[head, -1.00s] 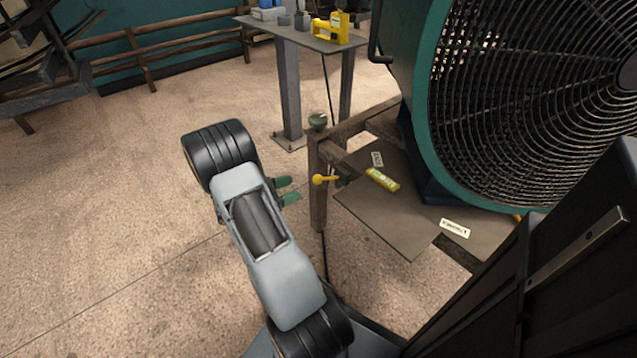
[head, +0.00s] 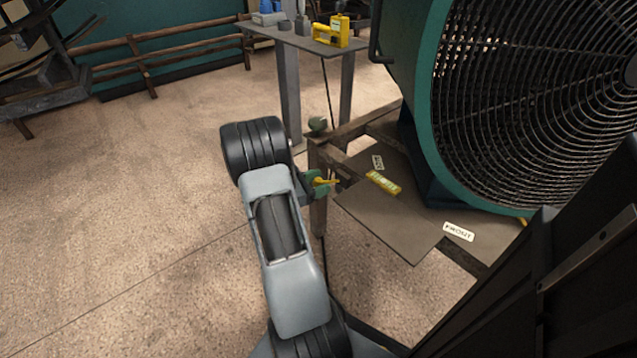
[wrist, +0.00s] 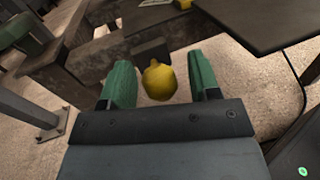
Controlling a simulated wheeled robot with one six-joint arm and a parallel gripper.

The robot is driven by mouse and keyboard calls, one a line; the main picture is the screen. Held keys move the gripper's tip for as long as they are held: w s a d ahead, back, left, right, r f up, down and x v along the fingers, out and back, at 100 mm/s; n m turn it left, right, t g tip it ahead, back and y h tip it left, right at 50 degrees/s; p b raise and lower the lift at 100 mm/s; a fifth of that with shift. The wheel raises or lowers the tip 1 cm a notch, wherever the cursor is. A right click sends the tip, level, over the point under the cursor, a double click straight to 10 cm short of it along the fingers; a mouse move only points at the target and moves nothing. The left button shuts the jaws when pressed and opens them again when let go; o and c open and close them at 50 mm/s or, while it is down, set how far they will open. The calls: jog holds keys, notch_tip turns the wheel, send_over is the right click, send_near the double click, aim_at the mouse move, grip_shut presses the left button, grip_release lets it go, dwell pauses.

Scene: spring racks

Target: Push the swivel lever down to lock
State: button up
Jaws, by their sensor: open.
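The swivel lever (head: 326,182) is yellow and sticks out from the side of the wooden bench frame (head: 319,215). In the wrist view its rounded yellow end (wrist: 159,81) lies between my two green fingertips. My gripper (head: 312,184) is open at the bench's left corner, with a finger on each side of the lever's end. A gap shows between the lever and each finger in the wrist view, where my gripper (wrist: 161,84) is also seen. The lever's mount is mostly hidden.
A dark board (head: 390,220) on the bench carries a yellow level-like piece (head: 383,182) and white labels (head: 459,232). A large green fan (head: 425,110) stands behind it. A grey table (head: 300,35) stands farther back. The floor to the left is clear.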

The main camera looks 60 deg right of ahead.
grip_shut()
dwell(0.3)
